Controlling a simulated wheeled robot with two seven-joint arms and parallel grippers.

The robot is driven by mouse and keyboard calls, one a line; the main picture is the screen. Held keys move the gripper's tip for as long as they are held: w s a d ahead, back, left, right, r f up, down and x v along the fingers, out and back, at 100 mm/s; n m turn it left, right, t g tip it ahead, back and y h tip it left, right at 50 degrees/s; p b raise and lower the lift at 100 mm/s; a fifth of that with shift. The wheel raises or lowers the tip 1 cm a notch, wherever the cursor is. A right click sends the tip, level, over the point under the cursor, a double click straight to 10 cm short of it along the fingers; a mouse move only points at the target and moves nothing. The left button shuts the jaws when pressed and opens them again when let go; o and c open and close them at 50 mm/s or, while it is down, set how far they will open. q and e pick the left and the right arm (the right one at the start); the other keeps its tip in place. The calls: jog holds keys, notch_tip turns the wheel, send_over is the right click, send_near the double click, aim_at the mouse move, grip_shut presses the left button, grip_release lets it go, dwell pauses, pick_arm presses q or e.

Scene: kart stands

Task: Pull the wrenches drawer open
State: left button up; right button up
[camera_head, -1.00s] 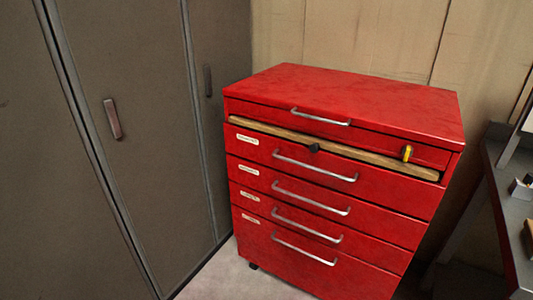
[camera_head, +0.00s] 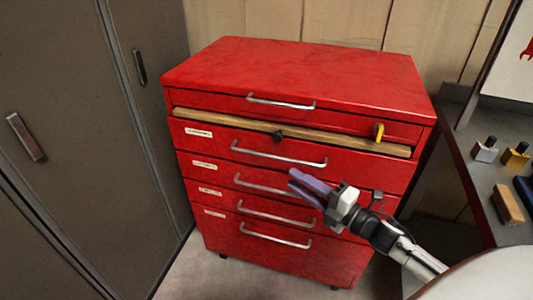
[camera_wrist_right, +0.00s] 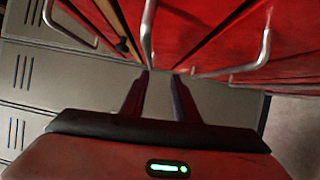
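The red tool cabinet (camera_head: 300,75) stands upright with its drawers shut. Its drawer labels, such as the upper label (camera_head: 199,132), are too small to read, so I cannot tell which is the wrenches drawer. Bar handles run down the front, including the upper labelled drawer's handle (camera_head: 278,158) and the one below it (camera_head: 262,186). My right gripper (camera_head: 305,186) is open and empty in front of that second handle, covering its right end. In the right wrist view the fingers (camera_wrist_right: 160,85) are apart, with a handle (camera_wrist_right: 148,35) just beyond them. My left gripper is not in view.
A wooden board (camera_head: 230,123) sits under the top drawer, with a dark knob and a yellow item near it. Grey lockers (camera_head: 75,130) stand at left. A dark bench (camera_head: 475,185) with small items is at right. Floor (camera_head: 190,275) shows at front left.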

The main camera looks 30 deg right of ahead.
aim_at(269, 156)
jog(key=w+r, duration=0.1)
jog(key=w, duration=0.2)
jog(key=w+a+r+n, duration=0.1)
jog(key=w, duration=0.2)
jog(key=w+a+n, duration=0.1)
jog(key=w, duration=0.2)
jog(key=shift+w+a+r+y+p, duration=0.1)
jog(key=shift+r+y+p, duration=0.2)
jog(key=shift+r+y, duration=0.1)
jog(key=shift+w+a, duration=0.2)
jog(key=shift+w, duration=0.4)
grip_shut()
